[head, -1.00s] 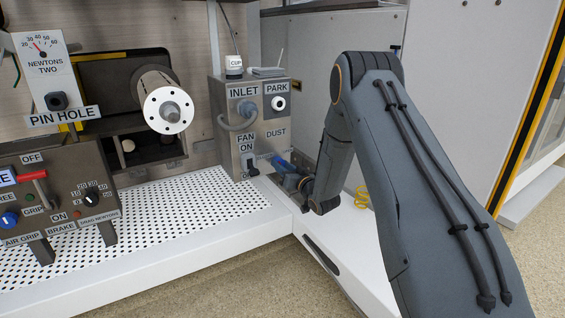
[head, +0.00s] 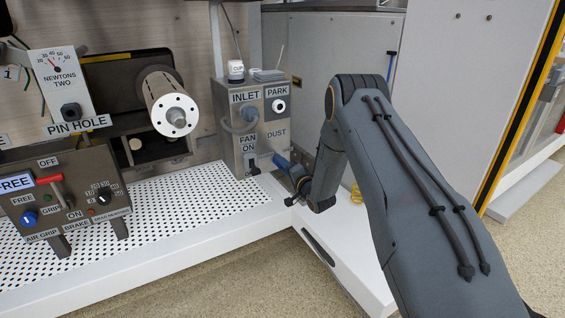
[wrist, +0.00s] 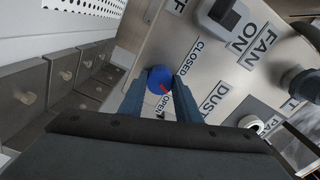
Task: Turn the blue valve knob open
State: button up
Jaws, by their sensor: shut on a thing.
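The blue valve knob (wrist: 160,78) is round with a red pointer mark, on the face of a grey box (head: 229,154) labelled INLET, FAN and DUST. OPEN and CLOSED labels are beside it in the wrist view. The red mark points toward the lower part of the knob, and I cannot tell which label it lines up with. My gripper (wrist: 159,84) has its blue fingers shut on the knob, one on each side. In the head view my gripper (head: 280,161) is at the box's lower right front, and the knob is hidden there.
A black fan switch (head: 253,168) is close to the left of my gripper. A grey hose (head: 238,127) loops on the box. A control panel (head: 75,190) with another blue knob (head: 30,217) stands at left. The perforated white deck (head: 165,215) is largely clear.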

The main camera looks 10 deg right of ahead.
jog(key=shift+m+p, duration=0.65)
jog(key=shift+m, duration=1.35)
jog(key=o, duration=1.1)
jog(key=shift+d, duration=0.1)
jog(key=shift+c, duration=0.2)
jog(key=p+v, duration=0.2)
jog(key=v, duration=0.5)
jog(key=shift+s+p, duration=0.3)
jog(key=shift+s, duration=0.05)
